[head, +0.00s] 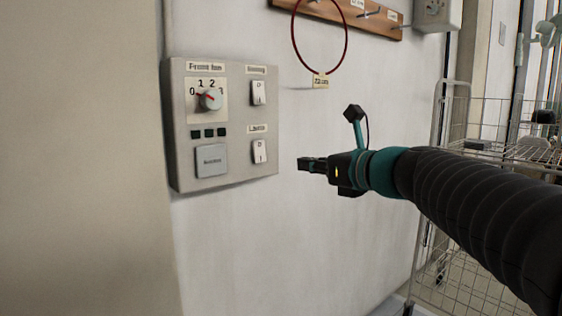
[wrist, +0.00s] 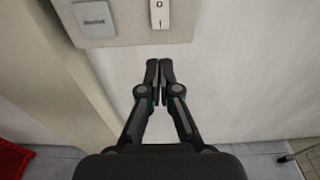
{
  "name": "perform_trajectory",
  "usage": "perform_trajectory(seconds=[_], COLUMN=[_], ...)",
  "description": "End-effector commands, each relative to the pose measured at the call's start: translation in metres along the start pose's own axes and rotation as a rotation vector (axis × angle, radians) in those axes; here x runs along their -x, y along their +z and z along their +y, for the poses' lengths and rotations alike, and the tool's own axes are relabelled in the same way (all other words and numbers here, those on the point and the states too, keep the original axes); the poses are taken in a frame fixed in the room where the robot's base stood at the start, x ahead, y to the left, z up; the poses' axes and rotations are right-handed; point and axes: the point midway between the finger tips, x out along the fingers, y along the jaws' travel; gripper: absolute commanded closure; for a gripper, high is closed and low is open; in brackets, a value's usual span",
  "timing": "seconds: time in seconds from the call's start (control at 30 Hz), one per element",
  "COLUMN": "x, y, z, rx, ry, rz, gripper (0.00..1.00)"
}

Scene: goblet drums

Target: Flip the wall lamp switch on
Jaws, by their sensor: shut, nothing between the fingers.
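The lamp switch (head: 259,151) is a white rocker under a small "Lamp" label, at the lower right of a grey wall panel (head: 225,177). The switch also shows at the top of the wrist view (wrist: 159,13), marked O above and I below. My gripper (head: 302,164) is shut and empty, to the right of the panel in the head view and apart from the switch. In the wrist view its fingertips (wrist: 160,66) lie just below the panel's lower edge in the picture, under the switch.
The panel also bears a second rocker (head: 258,92) above, a rotary knob (head: 210,99) and a large grey button (head: 211,160). A red ring (head: 346,45) hangs from a wooden hook rail (head: 340,14). A wire cart (head: 480,210) stands at right. Bare wall lies below the panel.

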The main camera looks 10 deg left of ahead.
Motion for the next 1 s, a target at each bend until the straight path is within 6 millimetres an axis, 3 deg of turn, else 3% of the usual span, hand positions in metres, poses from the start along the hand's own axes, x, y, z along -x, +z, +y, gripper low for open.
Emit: perform_trajectory(seconds=[0.2, 0.37, 1.0], x=[-0.002, -0.017, -0.125], y=[0.0, 0.0, 0.0], z=[0.0, 0.001, 0.0], rx=[0.002, 0.001, 0.002], ry=[0.001, 0.003, 0.001], rz=[0.001, 0.001, 0.002], gripper=[1.0, 1.0, 1.0])
